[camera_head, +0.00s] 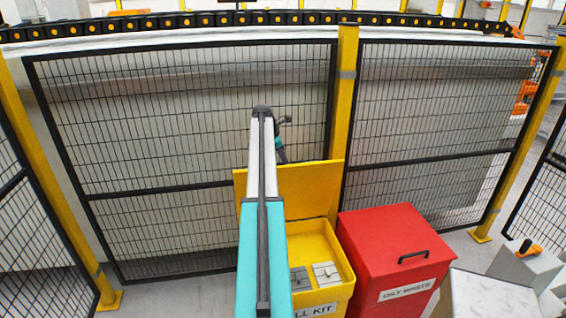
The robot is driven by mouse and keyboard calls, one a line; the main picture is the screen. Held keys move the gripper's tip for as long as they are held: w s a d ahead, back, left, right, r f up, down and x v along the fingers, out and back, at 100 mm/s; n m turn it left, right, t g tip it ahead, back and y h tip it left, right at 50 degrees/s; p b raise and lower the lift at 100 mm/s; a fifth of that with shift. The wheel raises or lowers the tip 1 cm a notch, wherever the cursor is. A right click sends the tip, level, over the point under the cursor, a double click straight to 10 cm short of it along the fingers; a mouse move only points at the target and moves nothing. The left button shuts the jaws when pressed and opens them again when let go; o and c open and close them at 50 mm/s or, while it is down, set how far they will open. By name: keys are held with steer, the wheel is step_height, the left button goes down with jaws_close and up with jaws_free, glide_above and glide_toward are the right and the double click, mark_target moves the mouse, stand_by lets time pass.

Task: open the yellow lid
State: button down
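The yellow lid (312,191) stands raised, close to upright, at the back edge of the yellow bin (337,291), against the mesh fence. The bin is open at the top and its front label ends in "LL KIT"; its left part is hidden behind my arm. My gripper (287,120) is only partly visible as a small dark shape beyond the far end of my arm, above the lid's top edge. It appears apart from the lid. Its fingers are too small and too hidden to tell whether they are open.
Grey boxes (325,273) lie inside the bin. A red bin (396,246) labelled "OILY WASTE", with a closed lid and black handle, stands just right. A mesh fence with yellow posts (341,120) closes off the back. A pale block (490,295) stands at the lower right.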

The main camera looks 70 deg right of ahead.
steer(key=c, duration=1.9)
jaws_free()
steer(key=shift+s+d+f, duration=0.15)
steer(key=shift+s+f, duration=0.2)
steer(key=shift+c, duration=0.2)
steer(key=shift+o, duration=0.9)
steer(key=shift+d+f, duration=0.15)
steer(key=shift+w+a+r, duration=0.25)
steer(key=shift+w+r, duration=0.05)
steer(key=shift+b+v, duration=0.45)
steer(key=shift+v, duration=0.75)
steer(key=p+v, duration=0.1)
steer(key=v, duration=1)
steer(key=shift+r, duration=0.2)
